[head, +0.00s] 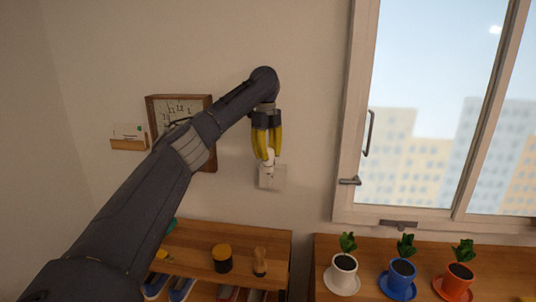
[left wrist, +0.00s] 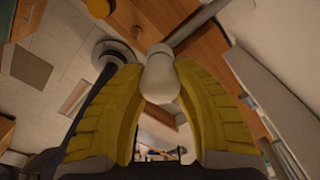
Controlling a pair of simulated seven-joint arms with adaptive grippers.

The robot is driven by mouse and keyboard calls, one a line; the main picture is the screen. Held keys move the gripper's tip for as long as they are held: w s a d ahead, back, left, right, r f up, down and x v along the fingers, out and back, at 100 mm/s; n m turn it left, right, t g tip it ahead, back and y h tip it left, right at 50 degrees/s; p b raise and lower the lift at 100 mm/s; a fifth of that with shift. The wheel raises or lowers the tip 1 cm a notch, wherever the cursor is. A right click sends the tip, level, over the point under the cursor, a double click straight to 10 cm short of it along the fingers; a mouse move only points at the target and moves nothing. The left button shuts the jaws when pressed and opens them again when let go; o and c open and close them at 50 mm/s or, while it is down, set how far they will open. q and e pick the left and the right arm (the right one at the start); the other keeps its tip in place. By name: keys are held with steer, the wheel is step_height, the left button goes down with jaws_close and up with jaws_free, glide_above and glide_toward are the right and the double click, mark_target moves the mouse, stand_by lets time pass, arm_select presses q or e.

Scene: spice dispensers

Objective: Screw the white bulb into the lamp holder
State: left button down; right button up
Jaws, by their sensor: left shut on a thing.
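My left gripper (head: 267,158) points down in front of the wall, with its yellow fingers shut on the white bulb (left wrist: 160,82). In the left wrist view the bulb's round body sits between the two fingertips (left wrist: 160,95), with a narrower white part at its far end. In the head view the pale lamp holder (head: 272,181) is on the wall directly below the fingertips. The bulb's lower end is at or very close to the holder; I cannot tell how far it is seated. My right gripper is not in view.
A wooden-framed clock (head: 180,104) and a small wall shelf (head: 128,144) are to the left. A window (head: 440,120) is to the right. Below, a wooden shelf (head: 205,240) holds a dark jar (head: 222,259); another counter (head: 330,245) holds three potted plants.

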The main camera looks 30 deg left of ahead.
arm_select(q)
steer(key=m, duration=0.3)
steer(key=shift+m, duration=0.3)
steer(key=m, duration=0.4)
steer(key=shift+m, duration=0.3)
steer(key=m, duration=0.4)
steer(key=shift+f+g+y, duration=0.1)
steer(key=shift+g+y, duration=0.2)
steer(key=shift+m, duration=1.7)
steer(key=c, duration=1)
jaws_free()
